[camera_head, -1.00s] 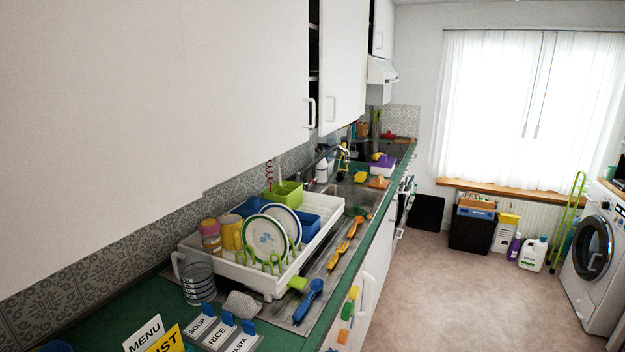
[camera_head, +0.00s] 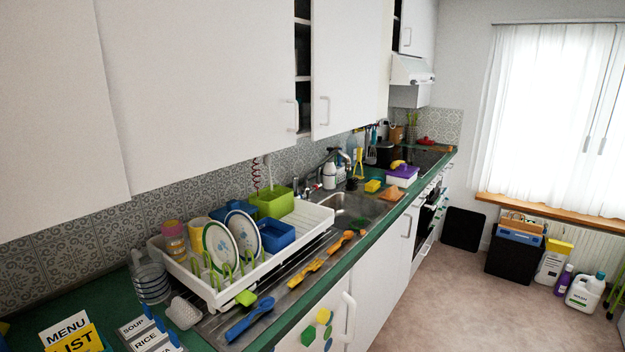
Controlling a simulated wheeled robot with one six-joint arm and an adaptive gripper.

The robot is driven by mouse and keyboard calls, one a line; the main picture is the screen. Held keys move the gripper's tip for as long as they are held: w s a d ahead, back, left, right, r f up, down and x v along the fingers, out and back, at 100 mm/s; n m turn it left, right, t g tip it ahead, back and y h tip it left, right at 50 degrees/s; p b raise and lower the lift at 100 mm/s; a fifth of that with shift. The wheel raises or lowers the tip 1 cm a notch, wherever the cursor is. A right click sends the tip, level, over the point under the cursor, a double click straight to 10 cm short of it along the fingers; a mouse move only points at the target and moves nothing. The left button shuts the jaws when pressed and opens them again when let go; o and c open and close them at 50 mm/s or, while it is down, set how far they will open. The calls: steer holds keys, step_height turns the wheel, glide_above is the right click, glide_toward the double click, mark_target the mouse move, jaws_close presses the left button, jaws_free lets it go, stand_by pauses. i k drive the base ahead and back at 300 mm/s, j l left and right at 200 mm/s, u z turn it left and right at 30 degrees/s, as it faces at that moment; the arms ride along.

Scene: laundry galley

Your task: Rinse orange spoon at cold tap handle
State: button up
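An orange spoon (camera_head: 346,241) lies on the metal drainboard between the white dish rack and the counter's front edge, close to the sink. A yellow-orange utensil (camera_head: 306,271) lies nearer to me, and a blue one (camera_head: 249,319) nearer still. The steel sink (camera_head: 362,207) is beyond the rack. My gripper is not in view.
The white dish rack (camera_head: 322,221) holds plates, cups and green and blue tubs. A yellow sponge (camera_head: 372,186) and a purple-and-white box (camera_head: 402,176) stand past the sink. Upper cabinets (camera_head: 215,70) hang over the counter. The floor (camera_head: 470,310) to the right is clear.

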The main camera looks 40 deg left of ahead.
mark_target(295, 178)
steer(key=i, duration=5.15)
steer(key=i+u, duration=0.35)
steer(key=i+l+u, duration=0.1)
steer(key=u, duration=0.3)
steer(key=i+l+u, duration=0.2)
steer(key=u, duration=0.15)
